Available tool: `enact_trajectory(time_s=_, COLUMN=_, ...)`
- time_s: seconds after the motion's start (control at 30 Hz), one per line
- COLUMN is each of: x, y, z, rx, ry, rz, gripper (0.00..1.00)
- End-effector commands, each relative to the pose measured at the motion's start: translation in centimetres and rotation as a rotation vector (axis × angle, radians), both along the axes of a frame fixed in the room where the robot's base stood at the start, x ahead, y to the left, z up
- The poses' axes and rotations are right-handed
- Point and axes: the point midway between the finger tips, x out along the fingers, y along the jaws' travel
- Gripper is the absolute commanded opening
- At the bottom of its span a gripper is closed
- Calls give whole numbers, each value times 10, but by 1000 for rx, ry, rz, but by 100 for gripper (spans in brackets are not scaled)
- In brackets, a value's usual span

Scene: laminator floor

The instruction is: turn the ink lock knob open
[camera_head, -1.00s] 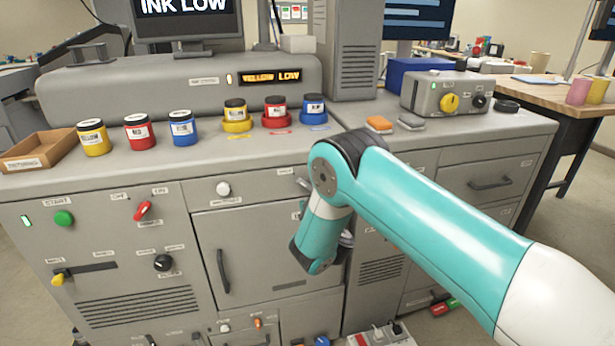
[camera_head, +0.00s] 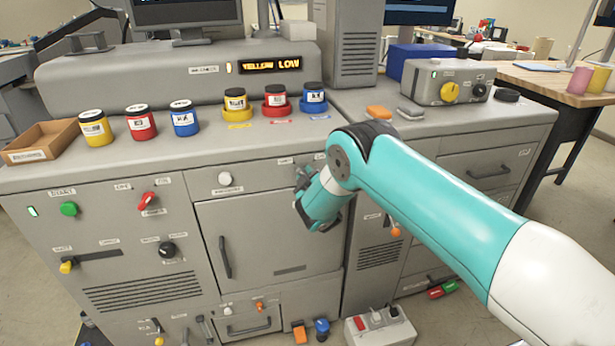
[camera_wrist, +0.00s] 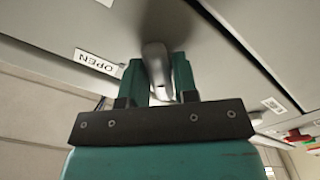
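The ink lock knob (camera_wrist: 155,58) is a light grey lever on the cabinet front, seen close up in the wrist view. An OPEN label (camera_wrist: 96,61) is left of it. My gripper (camera_wrist: 158,76) has a teal finger on each side of the knob, with no clear gap between fingers and knob, so it looks shut on it. In the head view my gripper (camera_head: 308,178) is at the panel strip above the cabinet door (camera_head: 265,235), near its right end. The knob is hidden there behind my gripper.
Ink jars (camera_head: 184,118) and an open brown tray (camera_head: 42,142) stand on the counter above. A power strip (camera_head: 380,328) lies low at the front. The door handle (camera_head: 224,257) sticks out below left.

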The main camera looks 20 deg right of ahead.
Motion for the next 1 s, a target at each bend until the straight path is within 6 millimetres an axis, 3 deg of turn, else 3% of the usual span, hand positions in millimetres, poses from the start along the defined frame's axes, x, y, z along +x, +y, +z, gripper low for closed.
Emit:
enact_trajectory(time_s=0.03, x=0, y=0, z=0, rx=0, ry=0, rz=0, gripper=14)
enact_trajectory(time_s=0.1, x=0, y=0, z=0, rx=0, ry=0, rz=0, gripper=4)
enact_trajectory(time_s=0.47, x=0, y=0, z=-3, rx=55, ry=-1, rz=1, gripper=4)
enact_trajectory(time_s=1.0, x=0, y=0, z=-9, rx=491, ry=-4, rz=1, gripper=4)
